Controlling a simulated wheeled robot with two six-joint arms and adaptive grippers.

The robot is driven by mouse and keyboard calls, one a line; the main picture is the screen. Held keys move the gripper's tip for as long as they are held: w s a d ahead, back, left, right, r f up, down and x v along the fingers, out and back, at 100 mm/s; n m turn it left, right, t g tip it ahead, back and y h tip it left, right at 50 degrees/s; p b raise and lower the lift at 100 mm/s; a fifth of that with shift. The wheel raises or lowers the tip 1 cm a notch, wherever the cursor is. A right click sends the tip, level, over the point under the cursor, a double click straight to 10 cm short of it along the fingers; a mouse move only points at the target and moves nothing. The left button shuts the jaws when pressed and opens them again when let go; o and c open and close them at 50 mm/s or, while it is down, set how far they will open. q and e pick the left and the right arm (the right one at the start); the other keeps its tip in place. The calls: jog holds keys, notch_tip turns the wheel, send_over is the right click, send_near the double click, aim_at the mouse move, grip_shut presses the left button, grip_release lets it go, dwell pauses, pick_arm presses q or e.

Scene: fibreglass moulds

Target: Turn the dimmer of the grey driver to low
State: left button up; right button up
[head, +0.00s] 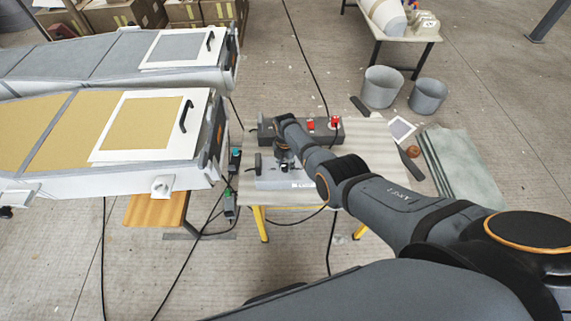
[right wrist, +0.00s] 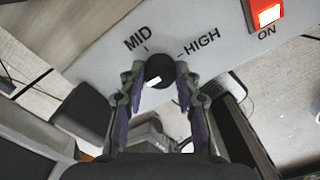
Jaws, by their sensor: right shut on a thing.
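The grey driver (head: 270,183) is a light grey box on the bench, partly hidden by my right arm in the head view. Its panel (right wrist: 214,25) fills the upper part of the right wrist view, printed MID and HIGH. The dimmer (right wrist: 160,68) is a round black knob with a white mark on its lower side, below the two words. My right gripper (right wrist: 157,72) is shut on the knob, one finger on each side. It also shows over the box in the head view (head: 284,164). No LOW label is visible. My left gripper is not in view.
A lit red switch (right wrist: 266,12) marked ON sits right of HIGH. A darker box (head: 324,129) with red switches stands behind on the bench (head: 366,140). Large white moulds (head: 150,177) lie left, cables (head: 190,255) hang between, and grey buckets (head: 382,87) stand behind.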

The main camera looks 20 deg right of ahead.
aim_at(285, 166)
dwell(0.5)
jog(key=o, duration=1.1)
jog(key=shift+o, duration=0.2)
notch_tip(285, 166, up, 12)
